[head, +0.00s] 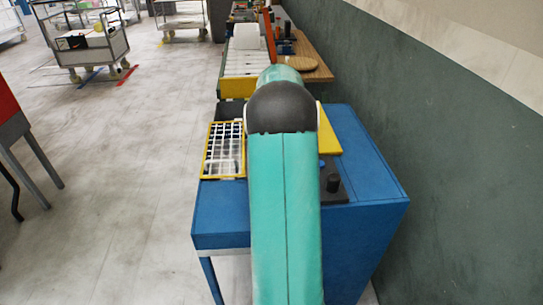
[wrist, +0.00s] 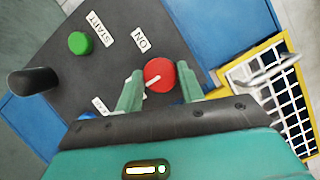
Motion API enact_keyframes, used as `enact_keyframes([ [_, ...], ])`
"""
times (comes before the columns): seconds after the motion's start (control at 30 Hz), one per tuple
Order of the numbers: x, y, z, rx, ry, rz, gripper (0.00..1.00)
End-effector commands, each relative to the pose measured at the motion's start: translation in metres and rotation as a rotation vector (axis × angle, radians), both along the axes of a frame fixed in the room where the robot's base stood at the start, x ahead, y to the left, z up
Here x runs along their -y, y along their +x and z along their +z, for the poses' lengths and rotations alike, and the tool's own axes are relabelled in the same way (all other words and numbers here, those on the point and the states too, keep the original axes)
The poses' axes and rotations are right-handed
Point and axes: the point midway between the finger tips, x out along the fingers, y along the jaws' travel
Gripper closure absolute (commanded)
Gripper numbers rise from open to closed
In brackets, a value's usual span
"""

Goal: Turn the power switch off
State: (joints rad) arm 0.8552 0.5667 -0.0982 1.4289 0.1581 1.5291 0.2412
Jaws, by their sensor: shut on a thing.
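The power switch is a red round knob (wrist: 159,74) with a white mark, on a dark control panel (wrist: 128,32). An ON label (wrist: 141,39) lies above and left of it. The white mark points to the lower left, away from ON. Another label (wrist: 104,105) at lower left is partly hidden. My gripper (wrist: 159,88) has one finger on each side of the knob and is shut on it. In the head view my arm hides the knob and gripper; only part of the dark panel (head: 343,196) shows.
A green button (wrist: 80,43) with a START label, a black upright handle (wrist: 34,81) and a partly hidden blue button (wrist: 88,115) share the panel. A yellow-framed grid (head: 223,150) sits on the blue machine (head: 372,165).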

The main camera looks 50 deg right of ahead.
Motion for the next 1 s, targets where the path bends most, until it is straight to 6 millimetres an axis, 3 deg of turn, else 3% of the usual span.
enact_keyframes([
  [0.1, 0.000, 0.000, 0.000, 0.001, -0.002, 0.000, 0.85],
  [0.13, 0.000, 0.000, 0.000, 0.001, -0.002, 0.000, 0.58],
  [0.23, 0.000, 0.000, 0.000, 0.000, -0.001, 0.000, 0.42],
  [0.53, 0.001, 0.000, 0.001, 0.001, -0.001, -0.001, 0.42],
  [0.67, 0.005, 0.002, 0.011, 0.001, -0.002, -0.001, 0.42],
  [1.0, 0.030, 0.011, 0.075, 0.003, -0.003, -0.001, 0.42],
])
